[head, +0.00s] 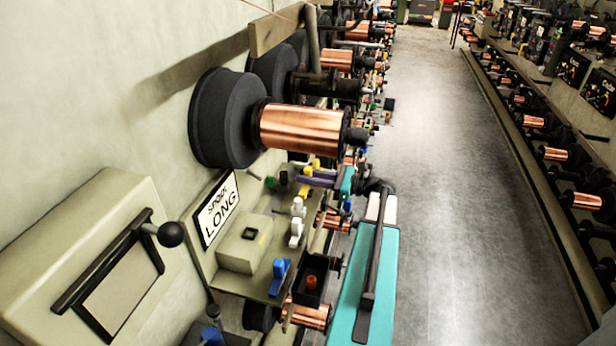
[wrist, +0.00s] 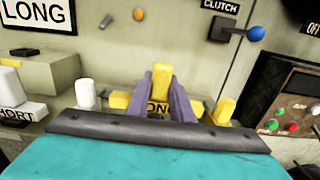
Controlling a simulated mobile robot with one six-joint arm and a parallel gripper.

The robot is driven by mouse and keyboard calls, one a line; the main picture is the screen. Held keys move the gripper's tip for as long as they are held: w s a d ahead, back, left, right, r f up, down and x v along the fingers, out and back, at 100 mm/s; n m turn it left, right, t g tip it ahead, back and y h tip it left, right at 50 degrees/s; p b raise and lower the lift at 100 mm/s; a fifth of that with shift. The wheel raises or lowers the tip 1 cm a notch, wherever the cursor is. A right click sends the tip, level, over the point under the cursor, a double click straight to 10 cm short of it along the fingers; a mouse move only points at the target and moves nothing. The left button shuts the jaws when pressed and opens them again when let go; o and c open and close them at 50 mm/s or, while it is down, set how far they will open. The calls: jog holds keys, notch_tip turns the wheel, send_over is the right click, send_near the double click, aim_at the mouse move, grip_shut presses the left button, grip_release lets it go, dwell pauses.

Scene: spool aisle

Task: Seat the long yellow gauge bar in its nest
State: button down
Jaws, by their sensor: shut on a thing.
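My gripper (wrist: 161,78) has purple-grey fingers, shut on the upright middle part of the long yellow gauge bar (wrist: 120,99). The bar lies crosswise below the fingers, with a dark label reading "ONG" between them. In the head view my gripper (head: 318,181) is beside the tan shelf, with yellow parts of the bar (head: 304,190) near it. A separate-looking yellow block (wrist: 225,110) stands right of the fingers in the wrist view. I cannot make out the nest; the fingers and my dark-edged teal wrist hide what is under the bar. I cannot tell whether the bar touches anything.
A "SPOOL LONG" sign (head: 219,208) is on the wall side. White pieces (head: 297,207), a blue piece (head: 279,277) and a dark bin (head: 310,278) are on or near the shelf. A copper spool (head: 300,128) juts out above. The aisle floor (head: 450,180) is clear.

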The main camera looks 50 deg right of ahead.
jog(key=shift+f+b, duration=0.35)
jog(key=shift+f, duration=0.9)
dwell(0.4)
jog(key=c, duration=1.5)
grip_release()
jog(key=shift+s, duration=0.15)
jog(key=b+v, duration=0.2)
jog(key=v, duration=1.1)
jog(key=shift+s+d+b, duration=0.15)
jog(key=shift+s+b, duration=0.1)
jog(key=shift+b, duration=0.1)
